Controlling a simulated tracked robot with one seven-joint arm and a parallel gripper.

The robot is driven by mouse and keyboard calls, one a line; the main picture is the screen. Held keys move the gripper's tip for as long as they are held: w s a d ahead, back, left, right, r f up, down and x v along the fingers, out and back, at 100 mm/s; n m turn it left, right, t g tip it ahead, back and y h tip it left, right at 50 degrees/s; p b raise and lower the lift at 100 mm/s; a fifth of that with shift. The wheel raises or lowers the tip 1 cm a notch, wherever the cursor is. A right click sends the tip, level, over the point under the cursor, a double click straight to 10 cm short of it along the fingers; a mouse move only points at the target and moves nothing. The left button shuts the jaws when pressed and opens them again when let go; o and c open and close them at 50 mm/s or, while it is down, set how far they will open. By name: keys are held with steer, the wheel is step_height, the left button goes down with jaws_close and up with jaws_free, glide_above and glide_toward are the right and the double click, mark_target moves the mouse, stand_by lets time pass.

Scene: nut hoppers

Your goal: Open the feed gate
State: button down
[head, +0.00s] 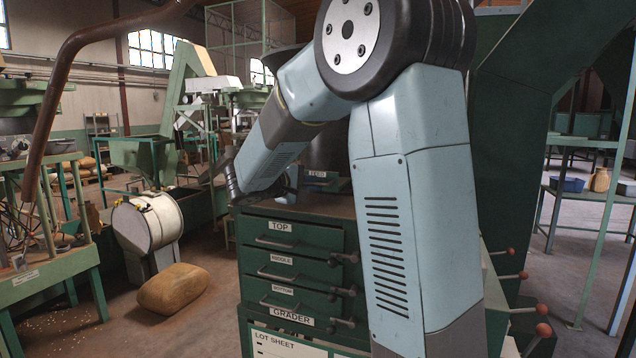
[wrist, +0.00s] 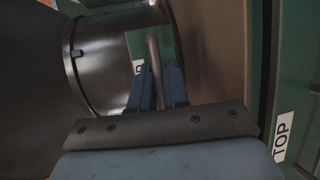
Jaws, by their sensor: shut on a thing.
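In the wrist view, my gripper (wrist: 157,80) has its two blue fingers closed around a thin grey bar (wrist: 152,48), which looks like the feed gate's handle. The bar stands beside a dark, glossy round hopper body (wrist: 95,60). A partly hidden white label (wrist: 138,67) is behind the fingers. In the head view, a small FEED plate (head: 317,173) is above the back of the green cabinet. My arm hides most of the gripper and the gate there, so I cannot tell how far the gate is open.
The green drawer cabinet (head: 290,238) has TOP, MIDDLE, BOTTOM and GRADER labels, with handles and knobs jutting out at its front. A stuffed sack (head: 172,289) and white drum (head: 148,222) stand left of it. Red-knobbed levers (head: 522,276) stick out at right. Floor between sack and cabinet is clear.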

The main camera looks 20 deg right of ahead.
steer(key=c, duration=1.2)
jaws_free()
steer(key=shift+w+f, duration=0.1)
steer(key=v, duration=1.3)
steer(key=shift+a, duration=0.35)
steer(key=shift+d, duration=0.1)
steer(key=s+d+f+m+g+y, duration=0.1)
steer(key=s+d+f+g+y, duration=0.2)
steer(key=s, duration=0.4)
steer(key=s+d+f+m+g+y, duration=0.1)
steer(key=s+d+y, duration=0.25)
steer(key=s, duration=0.45)
steer(key=s+a+f+m+t+y, duration=0.1)
steer(key=s+a+f+y, duration=0.1)
steer(key=s+y, duration=0.2)
steer(key=s+a+f+m+t+y, duration=0.1)
steer(key=s+y, duration=0.3)
steer(key=s, duration=0.4)
steer(key=shift+s+a+f+m+t, duration=0.2)
steer(key=shift+a+f+m+t, duration=0.15)
steer(key=shift+f+m+t, duration=0.35)
